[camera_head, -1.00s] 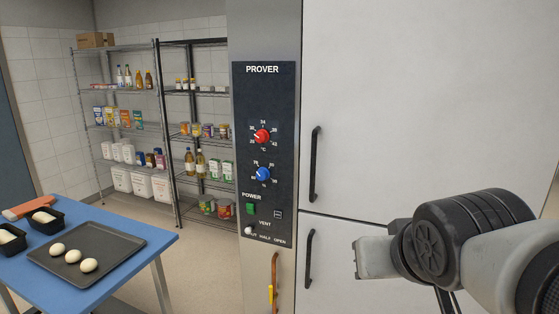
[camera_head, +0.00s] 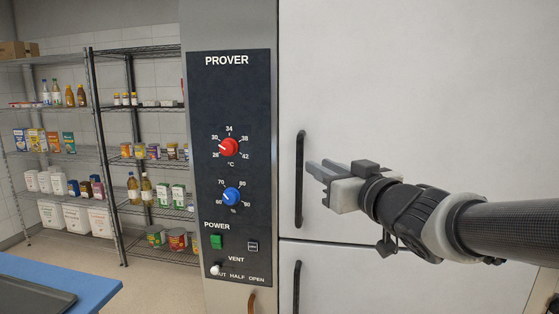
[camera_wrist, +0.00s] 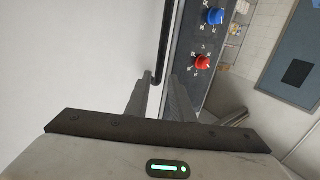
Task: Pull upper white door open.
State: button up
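The upper white door (camera_head: 400,90) fills the right of the head view and looks shut. Its black vertical bar handle (camera_head: 299,180) is near the door's left edge. My gripper (camera_head: 314,172) is just right of the handle, near its mid to lower part, with its fingers pointing left. In the wrist view my gripper (camera_wrist: 160,95) shows two fingers apart with a gap between them. The handle (camera_wrist: 164,45) runs up from the gap, its end near the fingertips. The gripper is open and does not hold the handle.
The prover control panel (camera_head: 229,150) with red and blue knobs is left of the door. A lower white door (camera_head: 400,275) with its own black handle (camera_head: 296,290) is below. A blue table (camera_head: 85,283) with a dark tray stands at lower left, before wire shelves (camera_head: 130,105).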

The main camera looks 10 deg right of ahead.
aim_at(301, 157)
jog(key=x, duration=1)
jog(key=shift+w, duration=0.35)
grip_shut()
